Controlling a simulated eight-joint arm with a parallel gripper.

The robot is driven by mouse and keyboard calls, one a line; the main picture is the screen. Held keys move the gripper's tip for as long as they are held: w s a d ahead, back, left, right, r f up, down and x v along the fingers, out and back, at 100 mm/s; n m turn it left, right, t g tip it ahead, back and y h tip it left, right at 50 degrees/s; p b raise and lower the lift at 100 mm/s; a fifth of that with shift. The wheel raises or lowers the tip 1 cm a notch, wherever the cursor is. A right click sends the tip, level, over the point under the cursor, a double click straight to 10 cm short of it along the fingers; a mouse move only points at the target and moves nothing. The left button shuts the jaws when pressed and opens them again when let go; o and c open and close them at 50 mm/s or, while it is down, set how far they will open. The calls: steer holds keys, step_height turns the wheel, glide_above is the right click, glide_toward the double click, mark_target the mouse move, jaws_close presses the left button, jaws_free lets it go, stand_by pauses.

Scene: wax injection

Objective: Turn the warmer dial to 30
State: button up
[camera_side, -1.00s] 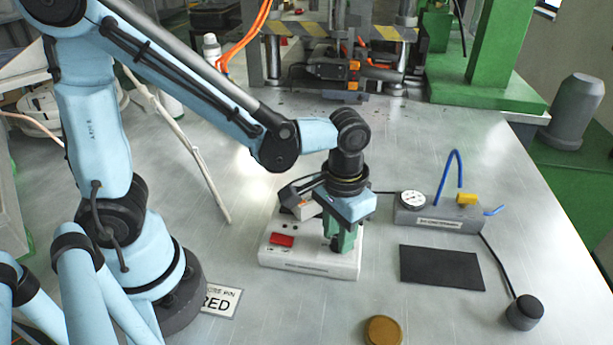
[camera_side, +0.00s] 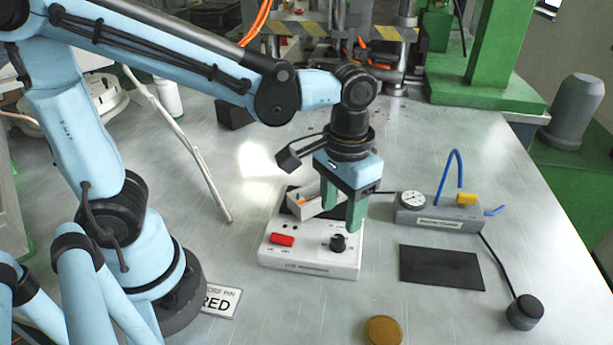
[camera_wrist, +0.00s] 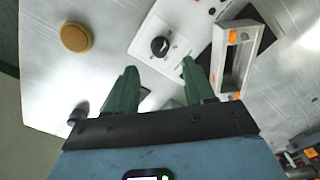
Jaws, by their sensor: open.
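The warmer (camera_side: 310,264) is a white box on the metal table, with a red switch (camera_side: 281,239) on its left and a black dial (camera_side: 338,243) on its right. In the wrist view the dial (camera_wrist: 160,46) shows a light pointer mark, but the numbers around it are too small to read. My gripper (camera_side: 341,218) has green fingers, points down and is above and just behind the dial, apart from it. In the wrist view its fingers (camera_wrist: 158,78) are spread with nothing between them.
A grey block with a gauge (camera_side: 438,212) and blue hose is at right, with a black mat (camera_side: 441,267) in front. A wax-coloured disc (camera_side: 384,330) lies at the front edge.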

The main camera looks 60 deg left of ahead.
mark_target(338, 237)
step_height(338, 237, up, 6)
stand_by(0.4)
steer(key=a+f+t, duration=0.1)
steer(key=a+t, duration=0.1)
steer(key=a, duration=0.1)
steer(key=a+t, duration=0.2)
steer(key=a, duration=0.1)
steer(key=a+f+t, duration=0.1)
steer(key=a+t, duration=0.1)
steer(key=a, duration=0.1)
steer(key=shift+s+a+f, duration=0.1)
steer(key=shift+s+f, duration=0.2)
steer(key=shift+f, duration=0.05)
steer(key=shift+a+f+t, duration=0.2)
steer(key=shift+a+t, duration=0.3)
steer(key=shift+a, duration=0.15)
